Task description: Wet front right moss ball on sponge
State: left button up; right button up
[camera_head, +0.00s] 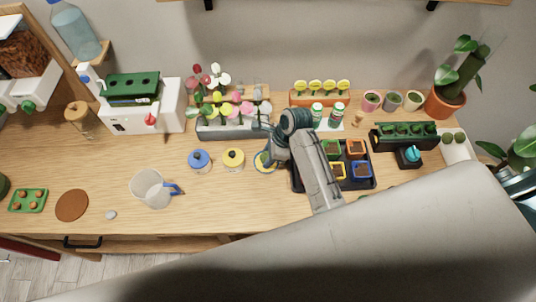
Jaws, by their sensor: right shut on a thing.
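A small green tray (40,208) at the far left holds several brownish round balls, possibly the moss balls. A flat brown disc (72,205) lies to its right; I cannot tell if it is the sponge. My right gripper (267,157) points down over a small round pot with a yellow rim (257,165), right of the yellow-lidded jar. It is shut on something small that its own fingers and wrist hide. My left gripper is not in view.
A blue-lidded jar (200,161), a yellow-lidded jar (233,159) and a clear jug (150,188) stand nearby. A black tray (297,184) of coloured pots lies beside my right forearm. A flower planter (228,132) stands behind. The front left centre is fairly clear.

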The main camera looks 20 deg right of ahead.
jog(key=shift+r, duration=3.45)
jog(key=shift+f, duration=0.1)
